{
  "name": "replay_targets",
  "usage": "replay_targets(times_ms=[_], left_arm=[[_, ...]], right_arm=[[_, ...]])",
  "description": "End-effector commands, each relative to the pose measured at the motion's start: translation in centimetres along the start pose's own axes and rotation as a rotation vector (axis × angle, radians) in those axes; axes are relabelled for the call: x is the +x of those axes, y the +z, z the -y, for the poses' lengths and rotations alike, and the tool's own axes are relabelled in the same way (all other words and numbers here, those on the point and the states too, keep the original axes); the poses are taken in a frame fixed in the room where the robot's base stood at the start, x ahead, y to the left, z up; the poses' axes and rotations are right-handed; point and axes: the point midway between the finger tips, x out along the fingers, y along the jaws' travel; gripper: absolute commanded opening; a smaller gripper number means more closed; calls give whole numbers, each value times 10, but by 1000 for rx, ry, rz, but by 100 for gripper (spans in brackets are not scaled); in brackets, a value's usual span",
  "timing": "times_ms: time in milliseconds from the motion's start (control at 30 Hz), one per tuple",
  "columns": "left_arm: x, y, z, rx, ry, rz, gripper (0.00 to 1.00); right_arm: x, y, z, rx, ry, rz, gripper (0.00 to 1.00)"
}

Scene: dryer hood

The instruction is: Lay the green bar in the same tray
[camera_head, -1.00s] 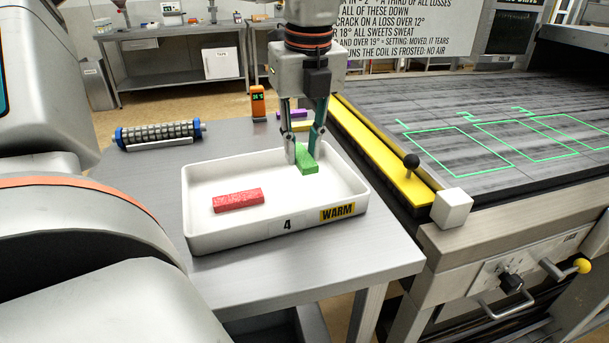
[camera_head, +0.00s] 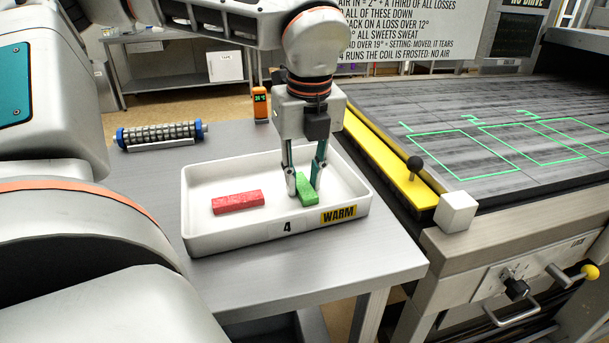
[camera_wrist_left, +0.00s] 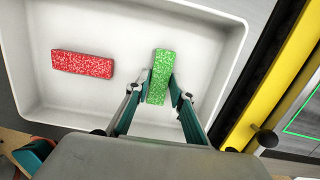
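The white tray (camera_head: 205,240), marked 4 and WARM, stands on the grey table; its corner and floor also show in the left wrist view (camera_wrist_left: 112,22). A speckled red bar (camera_head: 237,202) lies on the tray floor at left, also in the wrist view (camera_wrist_left: 83,64). The green bar (camera_head: 307,191) is inside the tray, right of the red bar and apart from it. My left gripper (camera_head: 304,186) points down with its fingers closed on the green bar's sides (camera_wrist_left: 160,76). I cannot tell whether the bar touches the floor. My right gripper is not in view.
A ribbed roller with blue ends (camera_head: 160,134) lies behind the tray at left. An orange device (camera_head: 260,103) stands behind the tray. The yellow rail (camera_head: 395,170) with a black knob (camera_head: 415,163) and the dark belt (camera_head: 450,110) border the right side. The tray's middle is open.

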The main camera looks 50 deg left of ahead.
Motion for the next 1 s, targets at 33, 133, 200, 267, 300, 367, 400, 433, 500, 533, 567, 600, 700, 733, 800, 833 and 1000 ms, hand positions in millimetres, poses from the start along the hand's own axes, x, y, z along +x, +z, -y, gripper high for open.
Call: replay_targets(times_ms=[33, 133, 200, 267, 300, 367, 400, 433, 500, 533, 567, 600, 700, 733, 800, 833, 1000], left_arm=[[0, 0, 0, 0, 1, 0, 37], [0, 0, 0, 0, 1, 0, 37], [0, 0, 0, 0, 0, 0, 37], [0, 0, 0, 0, 0, 0, 37], [0, 0, 0, 0, 0, 0, 37], [-1, 0, 0, 0, 0, 0, 37], [-2, 0, 0, 0, -1, 0, 37], [-4, 0, 0, 0, -1, 1, 37], [-9, 1, 0, 0, -4, 3, 37], [-13, 1, 0, 0, -4, 3, 37], [-17, 1, 1, 0, -4, 4, 37], [-24, 1, 1, -1, -5, 5, 37], [-45, 2, 0, -2, -5, 6, 37], [-51, 2, 0, -1, -6, 7, 37], [-67, 2, 0, -2, -6, 7, 37], [-73, 2, 0, -2, -5, 6, 37], [-102, 1, 0, -1, -3, 5, 37]], right_arm=[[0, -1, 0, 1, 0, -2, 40], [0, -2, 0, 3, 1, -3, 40], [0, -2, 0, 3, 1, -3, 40], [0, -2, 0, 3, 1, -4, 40], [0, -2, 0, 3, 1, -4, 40], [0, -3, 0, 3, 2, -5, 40], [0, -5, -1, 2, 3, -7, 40], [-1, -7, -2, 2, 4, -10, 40], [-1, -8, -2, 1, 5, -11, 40], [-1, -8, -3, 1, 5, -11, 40], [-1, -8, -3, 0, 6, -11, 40], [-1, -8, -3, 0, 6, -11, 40], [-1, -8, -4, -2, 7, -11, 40], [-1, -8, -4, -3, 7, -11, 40], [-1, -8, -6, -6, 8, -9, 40], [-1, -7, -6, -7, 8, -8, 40], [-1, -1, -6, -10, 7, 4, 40]])
